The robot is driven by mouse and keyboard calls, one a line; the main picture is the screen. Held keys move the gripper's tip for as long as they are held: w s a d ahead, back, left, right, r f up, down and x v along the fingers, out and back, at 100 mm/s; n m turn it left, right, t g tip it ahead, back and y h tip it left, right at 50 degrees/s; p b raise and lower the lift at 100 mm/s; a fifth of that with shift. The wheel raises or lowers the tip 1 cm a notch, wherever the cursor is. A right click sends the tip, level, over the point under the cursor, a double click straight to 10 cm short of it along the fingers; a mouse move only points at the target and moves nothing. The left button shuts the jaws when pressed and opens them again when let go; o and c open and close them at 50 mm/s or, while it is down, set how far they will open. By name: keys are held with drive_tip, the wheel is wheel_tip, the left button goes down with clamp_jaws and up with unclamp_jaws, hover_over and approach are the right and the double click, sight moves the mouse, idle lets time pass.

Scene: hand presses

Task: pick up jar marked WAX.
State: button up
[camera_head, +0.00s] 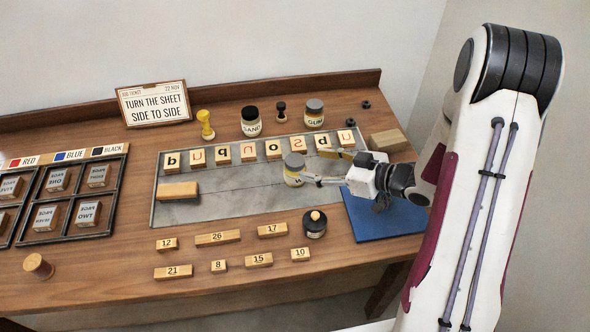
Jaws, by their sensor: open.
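A pale jar with a grey lid (294,169) stands on the grey slab, right of its middle. Its label is turned and too small to read surely; it may be the WAX jar. My gripper (311,167) reaches in from the right, low over the slab, with its fingers apart and their tips close to the jar's right side. I cannot tell whether they touch it. No other jar in view reads WAX: one at the back reads SAND (251,122) and another reads GUM (314,114).
The grey slab (230,206) carries a row of letter blocks (248,152) behind the jar and a wooden block (178,191) at left. A dark pot with a knob (315,224) stands in front. Numbered wooden pieces (218,238) lie nearer. A blue mat (385,217) lies under my arm.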

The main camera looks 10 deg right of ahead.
sight(303, 165)
drive_tip(key=shift+x, duration=1.2)
drive_tip(key=shift+s+x, duration=0.25)
drive_tip(key=shift+x, duration=2.35)
drive_tip(key=shift+a+f, duration=0.1)
drive_tip(key=shift+f, duration=0.05)
drive_tip(key=c, duration=1.4)
